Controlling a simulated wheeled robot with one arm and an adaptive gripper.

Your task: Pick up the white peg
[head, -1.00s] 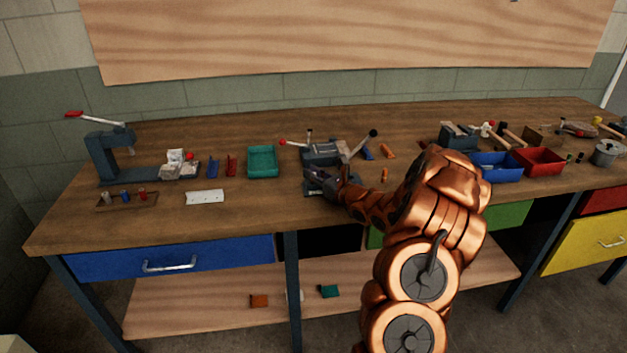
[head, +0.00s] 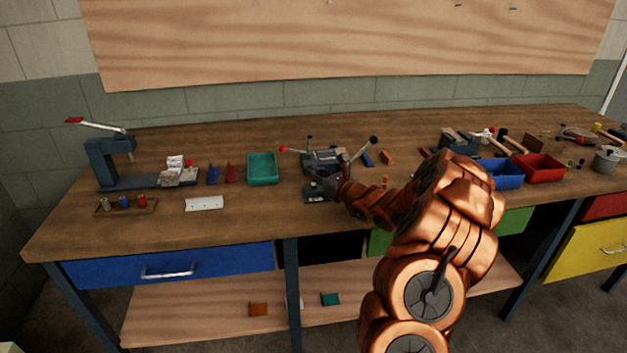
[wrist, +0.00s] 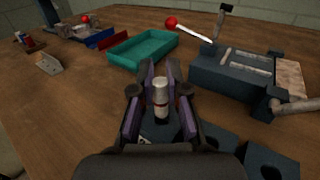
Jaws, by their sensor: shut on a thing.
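The white peg (wrist: 160,92) stands upright between the two fingers of my gripper (wrist: 154,88) in the wrist view. It has a pale body with a dark band and reddish marks low down. My gripper is shut on it, one finger on each side. A dark block (wrist: 222,140) with holes shows just below the gripper. I cannot tell whether the peg's lower end is clear of the block. In the head view my gripper (head: 322,180) is over the dark block (head: 315,196) near the front of the bench, and the peg is not discernible there.
A dark clamp fixture (wrist: 235,72) with a red-knobbed lever stands close behind on the right. A teal tray (head: 263,168) lies to the left. A white plate (head: 204,203) lies further left, before the press (head: 103,160). Bare bench lies left of my gripper.

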